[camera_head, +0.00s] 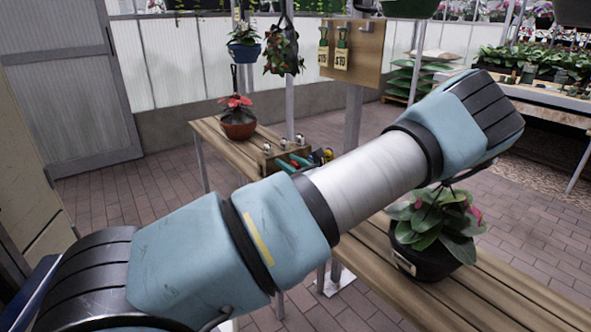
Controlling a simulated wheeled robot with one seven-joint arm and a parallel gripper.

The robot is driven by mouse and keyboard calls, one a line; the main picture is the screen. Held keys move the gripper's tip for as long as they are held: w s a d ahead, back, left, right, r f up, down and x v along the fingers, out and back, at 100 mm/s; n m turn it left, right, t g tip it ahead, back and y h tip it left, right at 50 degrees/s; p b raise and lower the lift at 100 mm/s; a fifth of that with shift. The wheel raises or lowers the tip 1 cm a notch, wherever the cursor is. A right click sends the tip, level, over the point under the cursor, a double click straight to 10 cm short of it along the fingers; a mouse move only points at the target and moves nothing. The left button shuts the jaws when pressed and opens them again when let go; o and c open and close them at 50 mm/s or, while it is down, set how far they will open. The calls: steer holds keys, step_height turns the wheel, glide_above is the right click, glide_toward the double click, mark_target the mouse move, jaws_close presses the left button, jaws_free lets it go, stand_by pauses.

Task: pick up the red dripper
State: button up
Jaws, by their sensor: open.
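I cannot clearly make out a red dripper. A small wooden box (268,163) on the far part of the wooden bench holds several small tools with green, red and yellow parts; they are too small to tell apart, and my arm covers part of the box. My arm crosses the picture from lower left to upper right, in front of the bench. My gripper is not in view, so its place relative to the box does not show.
A potted plant with red leaves (237,118) stands on the bench (215,135) behind the box. A leafy plant in a black pot (430,262) stands on the near bench (500,295). Hanging pots and a post (353,115) rise behind. Brick floor (120,210) lies open at left.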

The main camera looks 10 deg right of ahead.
jaws_close()
stand_by(0.3)
steer(key=shift+r, duration=0.1)
